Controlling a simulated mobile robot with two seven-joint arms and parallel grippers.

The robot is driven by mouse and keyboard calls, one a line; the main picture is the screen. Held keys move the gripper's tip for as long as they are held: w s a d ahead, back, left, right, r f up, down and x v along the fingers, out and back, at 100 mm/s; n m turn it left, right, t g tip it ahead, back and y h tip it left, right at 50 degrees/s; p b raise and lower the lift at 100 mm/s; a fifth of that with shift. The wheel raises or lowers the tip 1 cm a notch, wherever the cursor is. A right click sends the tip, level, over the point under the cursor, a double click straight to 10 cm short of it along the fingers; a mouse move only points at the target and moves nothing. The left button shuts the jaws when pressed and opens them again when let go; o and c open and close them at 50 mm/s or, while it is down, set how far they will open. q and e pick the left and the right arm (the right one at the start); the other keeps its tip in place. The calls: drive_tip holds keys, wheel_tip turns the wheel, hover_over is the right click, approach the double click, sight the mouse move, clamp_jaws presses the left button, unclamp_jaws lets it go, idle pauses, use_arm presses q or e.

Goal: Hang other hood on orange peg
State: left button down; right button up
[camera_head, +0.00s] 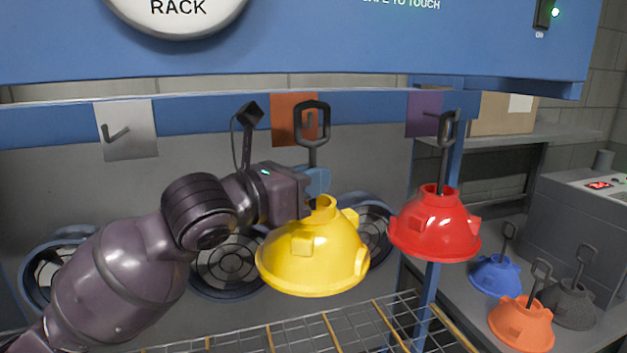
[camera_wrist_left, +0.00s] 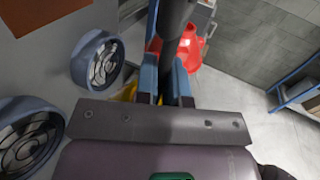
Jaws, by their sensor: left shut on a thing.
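My left gripper (camera_head: 318,184) is shut on the dark stem of the yellow hood (camera_head: 312,262), just above its dome, and the hood is upright. In the left wrist view the blue fingers (camera_wrist_left: 168,82) close around the stem, and only a sliver of yellow shows. The hood's loop handle (camera_head: 312,122) is in front of the right part of the orange panel (camera_head: 288,120). The loop largely covers the orange peg, and I cannot tell whether the peg passes through it. The red hood (camera_head: 434,228) hangs at the purple panel (camera_head: 421,116). My right gripper is out of view.
A grey panel (camera_head: 127,135) with a bare hook is at left. Round fans (camera_head: 228,266) line the back wall. A wire shelf (camera_head: 300,335) is below. Blue (camera_head: 495,276), orange (camera_head: 521,325) and dark grey (camera_head: 570,305) hoods stand on the right bench.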

use_arm(q)
drive_tip(key=shift+w+a, duration=0.25)
drive_tip(key=shift+w, duration=0.45)
drive_tip(key=shift+w+a, duration=0.2)
drive_tip(key=shift+w, duration=0.45)
drive_tip(key=shift+f+b, duration=0.55)
drive_tip(key=shift+f, duration=0.55)
idle(0.6)
drive_tip(key=c, duration=1.1)
unclamp_jaws()
